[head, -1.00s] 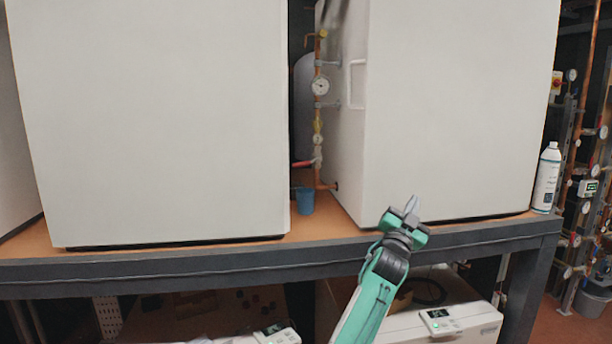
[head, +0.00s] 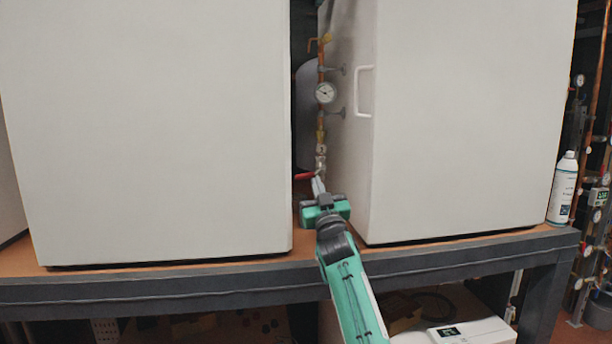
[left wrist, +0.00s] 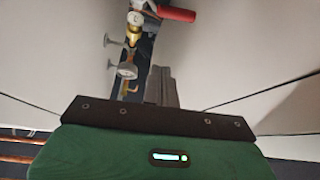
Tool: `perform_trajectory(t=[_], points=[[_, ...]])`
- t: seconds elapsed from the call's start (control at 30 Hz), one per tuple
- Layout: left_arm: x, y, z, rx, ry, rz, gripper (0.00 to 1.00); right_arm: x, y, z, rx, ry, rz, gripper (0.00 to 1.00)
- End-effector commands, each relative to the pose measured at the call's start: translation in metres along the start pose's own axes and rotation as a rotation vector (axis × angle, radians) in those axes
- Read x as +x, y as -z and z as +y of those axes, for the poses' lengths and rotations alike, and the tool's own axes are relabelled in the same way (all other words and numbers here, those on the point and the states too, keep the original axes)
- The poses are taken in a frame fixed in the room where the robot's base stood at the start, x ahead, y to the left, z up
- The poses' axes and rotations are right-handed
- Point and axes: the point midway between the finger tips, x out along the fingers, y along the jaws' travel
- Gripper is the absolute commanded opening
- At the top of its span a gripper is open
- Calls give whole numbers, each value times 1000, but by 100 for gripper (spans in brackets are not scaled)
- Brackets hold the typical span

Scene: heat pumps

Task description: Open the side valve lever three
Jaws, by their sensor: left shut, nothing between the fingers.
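A red valve lever (head: 304,177) sticks out to the left from the low part of a copper pipe run (head: 321,135) in the gap between two white cabinets. My left gripper (head: 318,184) is shut and empty, its fingertips pointing up just below and to the right of the lever. I cannot tell whether they touch. In the left wrist view the red lever (left wrist: 177,13) lies at the top, beyond and right of the shut fingers (left wrist: 162,86). The lever's pivot is partly hidden by the fittings. My right gripper is not in view.
The left white cabinet (head: 150,130) and right white cabinet (head: 465,120) leave a narrow gap. A gauge (head: 325,93) sits on the pipe, and a white handle (head: 364,91) is on the right cabinet. A spray bottle (head: 562,188) stands at the bench's right end.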

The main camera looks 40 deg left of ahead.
Motion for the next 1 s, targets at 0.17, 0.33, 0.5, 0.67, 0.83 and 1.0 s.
perform_trajectory(t=[0.17,0.33,0.5,0.67,0.83,1.0], points=[[6,-3,-3,-3,12,-13,0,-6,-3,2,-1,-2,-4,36],[36,-1,-4,-1,12,-11,0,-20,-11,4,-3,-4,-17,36],[74,-1,-3,-2,11,-11,0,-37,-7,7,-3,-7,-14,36],[104,-2,-4,-2,11,-12,0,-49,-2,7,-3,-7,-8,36],[90,-30,-3,-2,9,-15,0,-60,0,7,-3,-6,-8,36],[85,-42,-3,-2,9,-12,0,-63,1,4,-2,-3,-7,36]])
